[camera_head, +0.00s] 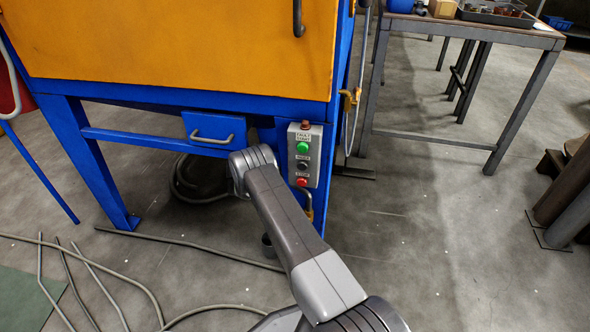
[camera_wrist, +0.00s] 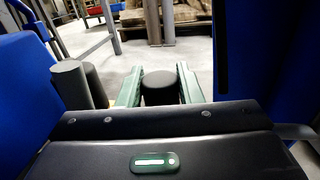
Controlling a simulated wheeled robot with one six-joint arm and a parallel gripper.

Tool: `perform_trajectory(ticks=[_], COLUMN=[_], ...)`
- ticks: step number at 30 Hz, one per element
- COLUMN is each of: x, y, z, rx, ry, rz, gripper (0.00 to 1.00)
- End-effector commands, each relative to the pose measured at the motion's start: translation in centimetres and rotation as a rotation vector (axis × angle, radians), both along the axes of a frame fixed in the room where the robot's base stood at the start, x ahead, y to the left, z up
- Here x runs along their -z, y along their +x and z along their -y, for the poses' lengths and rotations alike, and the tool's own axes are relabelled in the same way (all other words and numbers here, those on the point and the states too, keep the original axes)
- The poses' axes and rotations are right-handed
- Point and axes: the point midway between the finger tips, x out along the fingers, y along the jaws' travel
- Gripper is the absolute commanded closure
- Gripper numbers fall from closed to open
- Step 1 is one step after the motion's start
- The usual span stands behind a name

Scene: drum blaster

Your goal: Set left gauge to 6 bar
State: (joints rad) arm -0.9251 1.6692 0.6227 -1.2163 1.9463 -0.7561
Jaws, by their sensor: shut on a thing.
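No gauge face or pointer shows in either view. In the wrist view my gripper (camera_wrist: 158,76) has its two green fingers on either side of a black round knob (camera_wrist: 158,90), and it is shut on this knob. Two dark grey cylinders (camera_wrist: 70,85) stand left of the fingers; I cannot tell whether they are knobs too. In the head view my arm reaches toward the lower front of the blue and orange blaster cabinet (camera_head: 180,50). My gripper is hidden there behind my own arm.
A control box (camera_head: 304,155) with green, black and red buttons is right beside my arm. Blue panels (camera_wrist: 30,85) stand close on both sides in the wrist view. Hoses (camera_head: 110,275) lie on the floor at left. A workbench (camera_head: 500,30) stands at back right, with open floor before it.

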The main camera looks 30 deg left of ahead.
Motion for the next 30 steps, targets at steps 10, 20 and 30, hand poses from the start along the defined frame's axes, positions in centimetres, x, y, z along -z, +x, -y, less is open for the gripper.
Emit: perform_trajectory(ticks=[10, 20, 30], x=[0.00, -0.01, -0.01], y=[-0.03, -0.01, 0.00], z=[-0.03, -0.01, 0.01], rx=[0.004, 0.003, 0.003], ry=[-0.001, -0.001, -0.001], rz=[0.000, 0.000, 0.000], gripper=[0.90, 0.47, 0.47])
